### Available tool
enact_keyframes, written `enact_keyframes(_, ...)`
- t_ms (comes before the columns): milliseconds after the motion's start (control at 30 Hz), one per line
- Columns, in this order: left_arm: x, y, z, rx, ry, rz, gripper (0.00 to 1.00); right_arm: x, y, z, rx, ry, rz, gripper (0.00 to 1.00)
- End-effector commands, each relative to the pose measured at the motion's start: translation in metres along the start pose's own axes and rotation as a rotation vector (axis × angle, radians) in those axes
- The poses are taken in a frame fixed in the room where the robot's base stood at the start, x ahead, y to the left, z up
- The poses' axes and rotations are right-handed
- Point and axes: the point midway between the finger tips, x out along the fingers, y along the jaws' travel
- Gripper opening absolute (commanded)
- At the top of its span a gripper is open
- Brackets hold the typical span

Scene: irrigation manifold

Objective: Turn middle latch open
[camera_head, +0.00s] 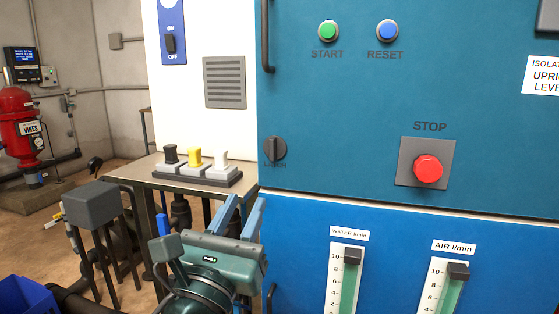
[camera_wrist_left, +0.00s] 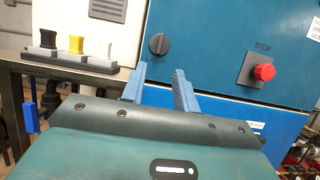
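A round dark latch knob (camera_head: 275,149) sits on the blue cabinet door near its left edge, with partly hidden lettering at it. It also shows in the left wrist view (camera_wrist_left: 159,44), beyond the fingers, with its grip bar close to upright. My left gripper (camera_head: 246,206) is below and left of the knob in the head view. Its two blue fingers (camera_wrist_left: 161,76) are spread apart with nothing between them, and they point toward the cabinet, apart from the knob. My right gripper is in neither view. No other latch can be made out.
The blue cabinet (camera_head: 330,100) carries a green START button (camera_head: 328,31), a blue RESET button (camera_head: 387,31), a red STOP button (camera_head: 428,169) and a dark door handle (camera_head: 267,35). A table (camera_head: 150,174) at left holds black, yellow and white-topped parts. Flow gauges (camera_head: 346,275) are below.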

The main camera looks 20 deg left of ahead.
Motion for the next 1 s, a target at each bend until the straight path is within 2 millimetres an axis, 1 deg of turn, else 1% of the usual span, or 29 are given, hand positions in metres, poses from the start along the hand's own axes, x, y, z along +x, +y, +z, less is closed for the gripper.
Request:
enact_keyframes(167, 0.025, 0.0, 0.003, 0.001, -0.002, 0.002, 0.3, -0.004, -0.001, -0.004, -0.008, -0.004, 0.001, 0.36)
enact_keyframes(400, 0.076, 0.0, 0.002, -0.001, 0.0, 0.002, 0.3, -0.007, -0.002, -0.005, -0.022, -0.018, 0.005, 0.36)
enact_keyframes(600, 0.111, 0.0, 0.001, -0.004, 0.002, 0.001, 0.3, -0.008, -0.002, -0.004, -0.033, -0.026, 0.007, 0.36)
enact_keyframes(700, 0.121, 0.0, 0.001, -0.004, 0.002, 0.0, 0.3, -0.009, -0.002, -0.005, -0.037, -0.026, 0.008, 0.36)
enact_keyframes(800, 0.127, 0.0, 0.0, -0.004, 0.002, 0.0, 0.3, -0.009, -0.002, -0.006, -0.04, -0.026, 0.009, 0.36)
enact_keyframes(1000, 0.13, 0.0, -0.001, -0.004, 0.003, -0.001, 0.3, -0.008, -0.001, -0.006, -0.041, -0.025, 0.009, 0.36)
